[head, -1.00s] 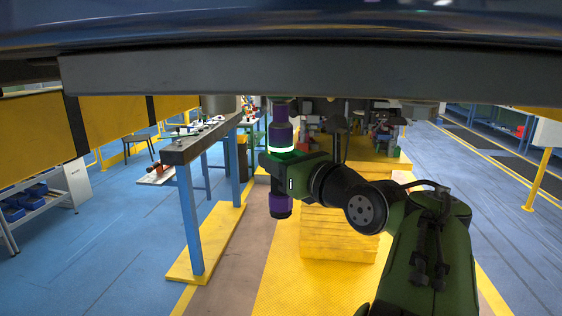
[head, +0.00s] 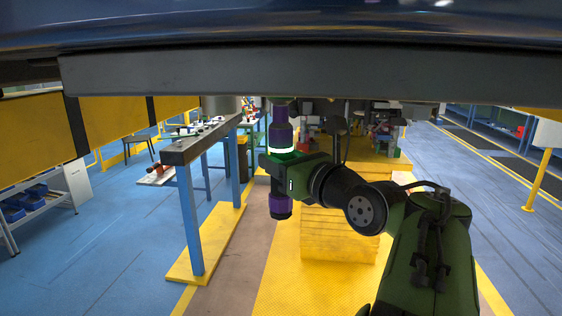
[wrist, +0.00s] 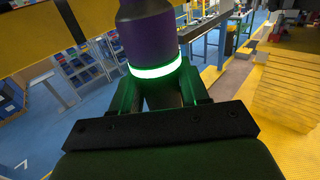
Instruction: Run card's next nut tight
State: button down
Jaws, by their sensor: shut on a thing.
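My gripper (head: 281,160) is shut on a purple and black nutrunner (head: 281,132) held upright, with a glowing green-white ring around its middle. In the wrist view the nutrunner (wrist: 147,40) stands between the green fingers, its ring lit. Its top end reaches up to just under the grey beam (head: 300,76) of the body overhead. The nut, and whether the tool's tip touches one, cannot be made out. No card can be made out in either view.
A workbench with blue legs (head: 189,215) and small parts on top stands to the left. Yellow steps (head: 338,232) are behind my gripper. A shelf with blue bins (head: 30,200) is at far left.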

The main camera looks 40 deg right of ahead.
jog(key=shift+r, duration=0.6)
dwell(1.8)
jog(key=shift+f, duration=0.1)
jog(key=shift+f+b, duration=1.65)
jog(key=shift+f, duration=0.9)
